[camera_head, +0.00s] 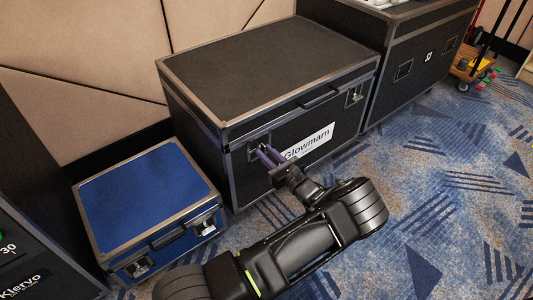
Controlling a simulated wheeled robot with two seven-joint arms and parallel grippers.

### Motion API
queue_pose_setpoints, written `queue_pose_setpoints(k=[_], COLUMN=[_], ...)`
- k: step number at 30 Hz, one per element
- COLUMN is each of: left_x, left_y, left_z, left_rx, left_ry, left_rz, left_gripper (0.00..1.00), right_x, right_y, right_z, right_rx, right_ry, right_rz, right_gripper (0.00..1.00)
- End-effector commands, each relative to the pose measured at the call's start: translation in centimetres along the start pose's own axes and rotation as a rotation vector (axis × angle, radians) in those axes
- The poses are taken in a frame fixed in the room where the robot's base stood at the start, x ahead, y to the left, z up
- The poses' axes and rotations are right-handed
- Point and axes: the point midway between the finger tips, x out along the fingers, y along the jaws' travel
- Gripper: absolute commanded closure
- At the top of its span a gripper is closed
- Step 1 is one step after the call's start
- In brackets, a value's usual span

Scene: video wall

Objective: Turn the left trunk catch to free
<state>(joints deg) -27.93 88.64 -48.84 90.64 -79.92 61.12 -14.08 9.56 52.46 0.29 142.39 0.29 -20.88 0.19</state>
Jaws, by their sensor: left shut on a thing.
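A large black trunk (270,62) with metal edges and a white "Glowmarn" label (309,142) stands in the middle, its lid down. Its left catch (256,146) is in a recess on the front, left of the label, and is partly hidden by my fingers. My left gripper (266,154) is at this catch, with its purple fingers shut on it. Which way the catch is turned is too small to tell. The right catch (354,96) is on the front near the right corner. My right gripper is not in view.
A blue case (145,195) with metal edges stands on the floor left of the trunk. Another black case (420,50) stands to the right. A dark case (30,260) is at the lower left. Patterned blue carpet (440,190) is clear at the right. A wooden cart (470,65) is far right.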

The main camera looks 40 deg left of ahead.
Motion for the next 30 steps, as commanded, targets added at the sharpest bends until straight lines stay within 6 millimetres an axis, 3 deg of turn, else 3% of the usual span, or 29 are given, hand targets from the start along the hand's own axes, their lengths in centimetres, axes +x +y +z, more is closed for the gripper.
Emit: queue_pose_setpoints(k=[3,14,25,30], left_x=[-0.1,-0.7,-6.2,-7.7], left_y=[0.1,0.0,-0.1,0.0], left_z=[-0.2,0.0,0.0,-0.1], left_rx=[0.002,0.002,0.003,0.003], left_ry=[0.004,0.001,0.002,0.002], left_rz=[0.001,-0.001,-0.003,0.0], left_gripper=[0.72,0.72,0.72,0.72], right_x=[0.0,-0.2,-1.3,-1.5], right_y=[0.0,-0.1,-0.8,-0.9], right_z=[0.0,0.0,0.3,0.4], right_rx=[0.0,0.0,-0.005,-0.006], right_ry=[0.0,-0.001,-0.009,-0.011], right_rz=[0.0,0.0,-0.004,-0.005], right_gripper=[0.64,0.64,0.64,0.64])
